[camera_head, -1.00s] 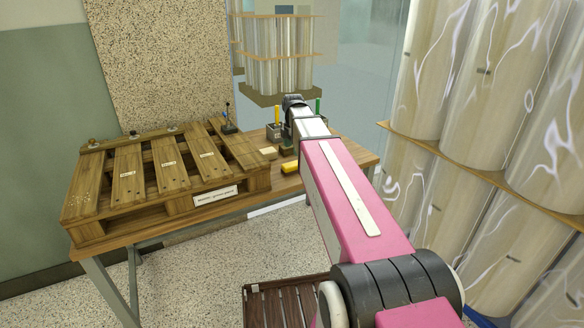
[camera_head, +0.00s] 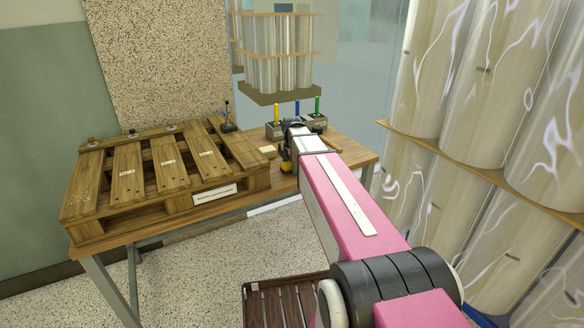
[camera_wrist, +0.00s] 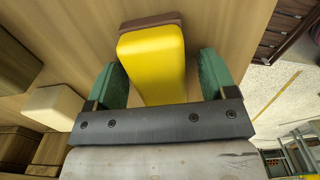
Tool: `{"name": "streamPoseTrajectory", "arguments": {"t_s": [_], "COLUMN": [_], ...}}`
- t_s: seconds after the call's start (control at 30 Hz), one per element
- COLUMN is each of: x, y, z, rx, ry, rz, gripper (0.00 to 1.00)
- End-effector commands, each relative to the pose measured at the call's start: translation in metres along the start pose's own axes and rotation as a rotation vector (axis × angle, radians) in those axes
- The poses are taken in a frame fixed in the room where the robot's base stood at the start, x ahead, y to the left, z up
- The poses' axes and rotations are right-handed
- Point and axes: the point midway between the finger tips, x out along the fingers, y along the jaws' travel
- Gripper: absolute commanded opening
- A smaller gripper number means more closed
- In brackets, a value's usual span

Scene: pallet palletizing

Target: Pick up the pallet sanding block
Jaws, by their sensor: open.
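The sanding block (camera_wrist: 152,62) has a yellow, rounded body on a brown base and lies on the wooden tabletop. In the head view only a small yellow part of the block (camera_head: 287,167) shows beside my gripper, which hides the rest. My gripper (camera_wrist: 160,72) is open, with one green finger on each side of the yellow body. The block reaches out past the fingertips and its near end is hidden by the gripper's dark bar. I cannot tell whether either finger touches it.
A pale block (camera_wrist: 55,106) lies to the left; it also shows in the head view (camera_head: 268,152). A wooden pallet (camera_head: 215,197) covers the table's left part. Holders with yellow, blue and green tools (camera_head: 317,123) stand behind my gripper. The table's front edge is close.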

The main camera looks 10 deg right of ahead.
Motion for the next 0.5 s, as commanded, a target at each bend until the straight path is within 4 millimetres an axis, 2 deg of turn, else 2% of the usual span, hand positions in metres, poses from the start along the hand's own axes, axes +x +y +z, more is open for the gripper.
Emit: {"name": "streamPoseTrajectory", "arguments": {"t_s": [0.13,0.17,0.3,0.33,0.5], "x": [-0.0004,-0.0004,-0.0006,-0.0006,-0.0007], "y": [0.0,0.0,0.0001,0.0001,0.0], "z": [0.0,0.0001,0.0001,0.0001,0.0001], "rx": [0.0,0.0,0.0,0.0,0.0], "ry": [0.0,0.0,0.0,0.0,0.0], "rz": [0.0,0.0,0.0,0.0,0.0], "gripper": [0.78,0.71,0.26,0.23,0.23]}}
